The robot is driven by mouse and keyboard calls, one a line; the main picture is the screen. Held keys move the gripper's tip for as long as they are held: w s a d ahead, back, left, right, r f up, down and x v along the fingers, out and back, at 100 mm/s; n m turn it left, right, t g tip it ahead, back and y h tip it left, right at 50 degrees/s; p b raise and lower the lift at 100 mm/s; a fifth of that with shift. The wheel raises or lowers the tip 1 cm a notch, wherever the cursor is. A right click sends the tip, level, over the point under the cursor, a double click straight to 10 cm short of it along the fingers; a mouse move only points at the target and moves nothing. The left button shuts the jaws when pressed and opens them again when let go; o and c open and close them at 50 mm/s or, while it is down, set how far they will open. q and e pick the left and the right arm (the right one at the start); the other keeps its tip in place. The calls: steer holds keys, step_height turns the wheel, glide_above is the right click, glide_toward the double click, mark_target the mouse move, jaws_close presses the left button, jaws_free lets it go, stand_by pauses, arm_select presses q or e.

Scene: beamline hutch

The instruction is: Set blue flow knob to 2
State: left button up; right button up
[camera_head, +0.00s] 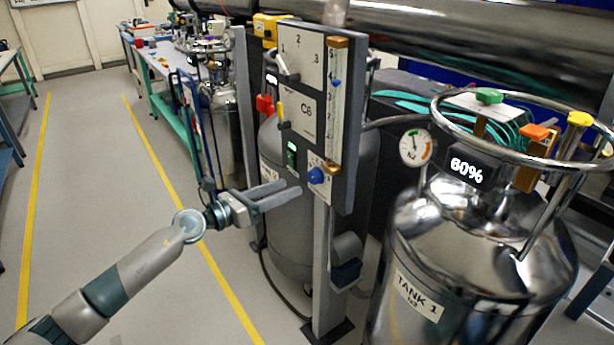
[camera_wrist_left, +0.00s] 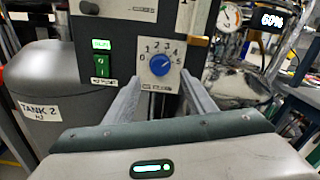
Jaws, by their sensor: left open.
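The blue flow knob (camera_head: 316,175) sits low on the grey upright panel (camera_head: 345,120) in the head view. In the left wrist view the blue knob (camera_wrist_left: 160,68) is on a white dial plate numbered 0 to 5. Its pale mark seems to point to the upper right, near 4, but is too small to be sure. My left gripper (camera_head: 294,188) is open and empty, just short of the panel. In the left wrist view its fingers (camera_wrist_left: 160,80) stand on either side of the knob, apart from it. My right gripper is not in view.
A green switch (camera_wrist_left: 102,65) is left of the dial. Tank 1 (camera_head: 470,250) stands close on the right, with a gauge (camera_head: 415,147). The floor at left is open.

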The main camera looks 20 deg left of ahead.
mark_target(311, 179)
arm_select(q)
steer(key=p+x, duration=0.1)
steer(key=x, duration=0.6)
steer(key=shift+w+d, duration=0.3)
steer(key=c, duration=1)
